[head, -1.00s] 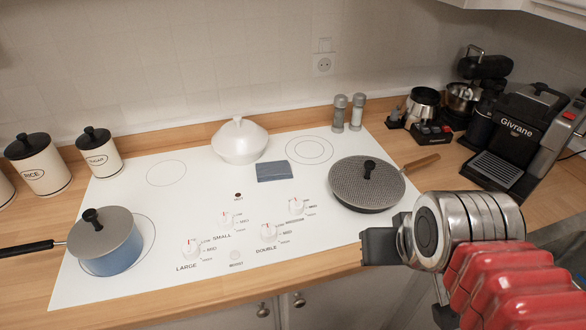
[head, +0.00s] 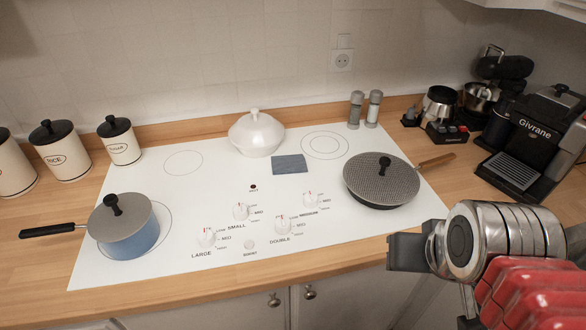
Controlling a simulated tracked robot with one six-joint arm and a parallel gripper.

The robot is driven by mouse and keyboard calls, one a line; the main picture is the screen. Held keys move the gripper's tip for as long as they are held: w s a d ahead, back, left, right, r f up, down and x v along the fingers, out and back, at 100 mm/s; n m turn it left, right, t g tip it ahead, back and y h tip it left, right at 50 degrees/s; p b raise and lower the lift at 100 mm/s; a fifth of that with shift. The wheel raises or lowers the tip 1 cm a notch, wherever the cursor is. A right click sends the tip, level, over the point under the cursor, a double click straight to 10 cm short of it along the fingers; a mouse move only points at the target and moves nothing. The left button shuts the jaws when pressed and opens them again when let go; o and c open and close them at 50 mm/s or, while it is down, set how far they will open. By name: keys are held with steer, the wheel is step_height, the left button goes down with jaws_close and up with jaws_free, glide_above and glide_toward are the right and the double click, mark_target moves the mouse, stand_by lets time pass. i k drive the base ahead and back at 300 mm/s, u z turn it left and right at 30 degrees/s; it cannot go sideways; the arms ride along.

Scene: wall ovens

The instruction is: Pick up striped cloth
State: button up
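A small folded blue-grey cloth (head: 290,164) lies flat on the white cooktop (head: 200,185). It sits just right of the white lidded pot and above the knobs; its stripes are too small to make out clearly. My gripper (head: 400,252) is at the lower right, over the counter's front edge, well apart from the cloth. It is seen side-on, and its dark finger part points left. I cannot tell whether its fingers are open or shut. Nothing is visible in it.
A white lidded pot (head: 256,134) stands left of the cloth. A lidded frying pan (head: 381,183) stands to its right, a blue saucepan (head: 129,238) at front left. Knobs (head: 283,224) rise in front. Shakers (head: 373,108) and a coffee machine (head: 535,140) stand at right, canisters (head: 60,150) at left.

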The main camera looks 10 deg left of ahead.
mark_target(294, 163)
steer(key=k, duration=1.65)
steer(key=u, duration=1.2)
steer(key=i, duration=1.6)
steer(key=u, duration=0.05)
